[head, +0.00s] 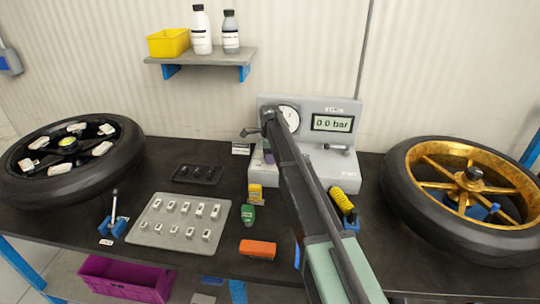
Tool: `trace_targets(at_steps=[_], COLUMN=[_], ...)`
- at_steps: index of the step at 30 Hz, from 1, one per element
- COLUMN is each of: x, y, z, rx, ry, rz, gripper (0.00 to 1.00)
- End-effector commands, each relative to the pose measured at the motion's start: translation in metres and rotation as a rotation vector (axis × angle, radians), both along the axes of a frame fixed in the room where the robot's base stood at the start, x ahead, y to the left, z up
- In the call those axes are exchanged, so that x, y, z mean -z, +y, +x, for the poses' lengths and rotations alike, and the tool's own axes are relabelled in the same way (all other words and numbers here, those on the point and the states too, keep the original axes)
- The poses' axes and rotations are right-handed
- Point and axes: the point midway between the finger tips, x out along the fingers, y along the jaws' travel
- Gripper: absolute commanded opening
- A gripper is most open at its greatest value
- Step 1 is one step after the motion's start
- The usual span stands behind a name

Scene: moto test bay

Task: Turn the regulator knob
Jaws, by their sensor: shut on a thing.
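The grey regulator unit (346,112) stands at the back of the bench. Its display (332,123) reads 0.0 bar, and a round dial gauge (290,117) shows beside it, partly covered by my arm. My gripper (267,158) is at the left front of the unit, below the bend of my arm, and is mostly hidden by the arm. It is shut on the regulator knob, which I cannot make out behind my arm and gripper. How far the knob is turned cannot be seen.
A black-rimmed wheel (40,186) lies left, a gold-rimmed wheel (415,206) right. A grey tray (150,232) of small weights, a green device (248,214), an orange block (258,249) and a yellow coiled hose (343,199) are on the bench. A shelf (200,59) hangs above.

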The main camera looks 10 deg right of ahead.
Motion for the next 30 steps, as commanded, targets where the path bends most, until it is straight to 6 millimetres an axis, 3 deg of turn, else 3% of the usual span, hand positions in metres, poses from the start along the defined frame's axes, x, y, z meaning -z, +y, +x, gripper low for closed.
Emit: trace_targets(at_steps=[17,18,22,30], x=[0.0002,0.0002,0.0002,-0.0005], y=[0.0,0.0,0.0,0.0], z=[-0.0006,-0.0006,-0.0005,-0.0002], rx=[0.038,0.038,0.038,0.037], ry=[0.001,0.001,0.001,0.0], rz=[0.0,0.0,0.0,0.0], gripper=[0.26,0.53,0.73,0.76])
